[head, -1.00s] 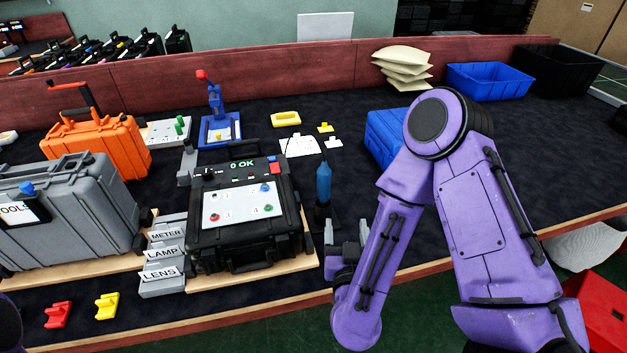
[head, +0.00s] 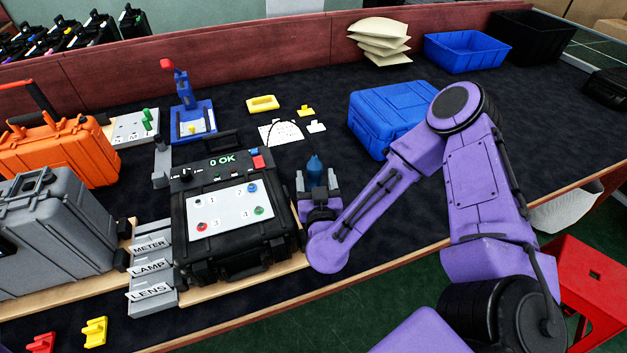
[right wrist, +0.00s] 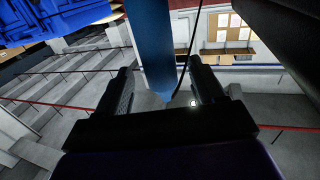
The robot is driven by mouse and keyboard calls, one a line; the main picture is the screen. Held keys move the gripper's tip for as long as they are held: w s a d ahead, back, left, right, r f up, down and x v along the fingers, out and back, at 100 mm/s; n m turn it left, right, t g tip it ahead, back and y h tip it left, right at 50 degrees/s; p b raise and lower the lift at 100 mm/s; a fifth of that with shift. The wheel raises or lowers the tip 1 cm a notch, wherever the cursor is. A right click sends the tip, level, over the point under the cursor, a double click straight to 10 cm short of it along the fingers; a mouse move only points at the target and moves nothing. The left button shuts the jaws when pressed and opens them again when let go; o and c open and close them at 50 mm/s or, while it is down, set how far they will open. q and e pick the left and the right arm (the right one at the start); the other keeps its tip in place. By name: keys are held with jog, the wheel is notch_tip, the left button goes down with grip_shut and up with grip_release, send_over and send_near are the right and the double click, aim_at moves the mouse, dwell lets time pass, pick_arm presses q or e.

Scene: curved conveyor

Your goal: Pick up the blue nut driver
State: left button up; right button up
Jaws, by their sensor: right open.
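The blue nut driver (head: 314,166) stands upright beside the right side of the black tester case (head: 236,222). In the head view only its upper handle shows; its lower part is hidden behind my right gripper. My right gripper (head: 319,184) is open, with one finger on each side of the driver. In the right wrist view the driver's blue handle (right wrist: 152,45) comes down between the two open fingers (right wrist: 160,88). I cannot tell whether either finger touches it. My left gripper is not in view.
The blue case (head: 385,115) lies right of the driver, and yellow and white small parts (head: 281,131) lie behind it. METER, LAMP and LENS blocks (head: 150,268) stand left of the tester. Dark mat between driver and blue case is clear.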

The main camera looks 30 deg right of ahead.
jog(key=x, duration=0.3)
jog(key=shift+d, duration=0.1)
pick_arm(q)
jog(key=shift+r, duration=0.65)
pick_arm(e)
jog(key=c, duration=0.5)
grip_shut()
jog(key=shift+r, duration=0.2)
